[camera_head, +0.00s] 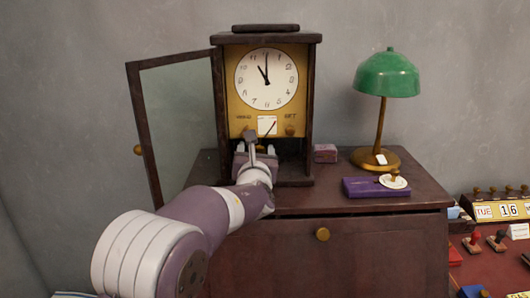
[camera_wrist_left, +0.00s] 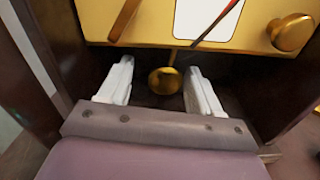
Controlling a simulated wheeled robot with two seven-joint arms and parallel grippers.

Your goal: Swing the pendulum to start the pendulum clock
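The pendulum clock (camera_head: 230,88) stands on the cabinet, with a dark wooden case, a gold front and a white dial (camera_head: 266,79). Its glass door (camera_head: 178,120) is swung open to the left. In the left wrist view the round gold pendulum bob (camera_wrist_left: 165,81) hangs on a thin rod below the gold plate (camera_wrist_left: 150,22). My left gripper (camera_head: 255,149) reaches into the lower opening of the case. In the wrist view its two white fingers (camera_wrist_left: 160,88) are apart, one on each side of the bob, with gaps showing. My right gripper is not in view.
A green lamp (camera_head: 387,76) and a purple box (camera_head: 376,188) with a small round item on it stand right of the clock on the cabinet (camera_head: 400,225). A small pink box (camera_head: 325,153) sits beside the case. A gold knob (camera_wrist_left: 292,33) juts from the plate.

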